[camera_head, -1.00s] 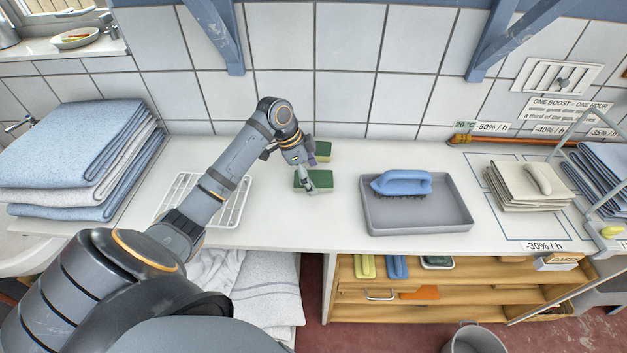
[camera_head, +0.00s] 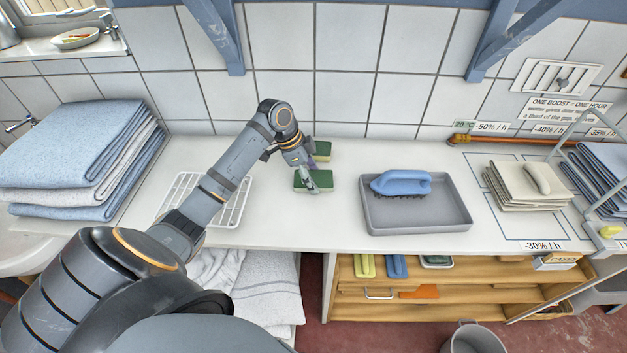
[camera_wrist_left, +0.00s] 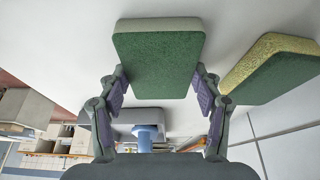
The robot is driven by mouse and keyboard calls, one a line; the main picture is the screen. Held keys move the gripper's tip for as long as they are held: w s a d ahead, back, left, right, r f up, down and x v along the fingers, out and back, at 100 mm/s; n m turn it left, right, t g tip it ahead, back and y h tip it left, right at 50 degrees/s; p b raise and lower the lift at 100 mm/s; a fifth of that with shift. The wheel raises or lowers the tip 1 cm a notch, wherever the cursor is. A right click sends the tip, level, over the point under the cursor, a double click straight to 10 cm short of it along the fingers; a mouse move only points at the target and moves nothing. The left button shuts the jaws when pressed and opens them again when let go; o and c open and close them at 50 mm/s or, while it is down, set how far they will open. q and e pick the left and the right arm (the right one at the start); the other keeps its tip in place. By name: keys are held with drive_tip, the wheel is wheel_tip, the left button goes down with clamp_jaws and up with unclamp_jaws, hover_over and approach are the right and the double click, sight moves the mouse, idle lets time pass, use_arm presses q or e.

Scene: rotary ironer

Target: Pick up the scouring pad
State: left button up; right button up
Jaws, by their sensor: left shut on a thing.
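A scouring pad (camera_head: 301,181) with a dark green face and a pale sponge edge lies on the white counter in the head view. My left gripper (camera_head: 311,184) is over it with its fingers shut on it. In the left wrist view the same pad (camera_wrist_left: 158,62) sits between the two purple-lined fingertips (camera_wrist_left: 159,90). A second green and yellow pad (camera_head: 322,149) lies just behind, against the wall side, and shows at the right of the wrist view (camera_wrist_left: 275,68); it is apart from the held one. My right gripper is not in view.
A white wire rack (camera_head: 236,210) stands left of the pads, partly behind my arm. A grey tray (camera_head: 425,221) with a blue brush (camera_head: 403,183) is to the right. Folded blue towels (camera_head: 75,145) are at the far left. The counter between pads and tray is clear.

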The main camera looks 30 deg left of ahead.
sight(319, 178)
use_arm(q)
drive_tip(key=shift+r+b, duration=0.3)
drive_tip(key=shift+b, duration=0.15)
wheel_tip(319, 178, up, 3)
drive_tip(key=shift+r+b, duration=0.1)
drive_tip(key=shift+b, duration=0.2)
drive_tip(key=s+d+r+b, duration=0.2)
drive_tip(key=s+d+r, duration=0.5)
drive_tip(key=s, duration=0.5)
wheel_tip(319, 178, up, 3)
drive_tip(key=shift+f+b, duration=0.15)
drive_tip(key=shift+b, duration=0.2)
drive_tip(key=shift+d, duration=0.1)
drive_tip(key=shift+o, duration=1)
drive_tip(key=c, duration=0.5)
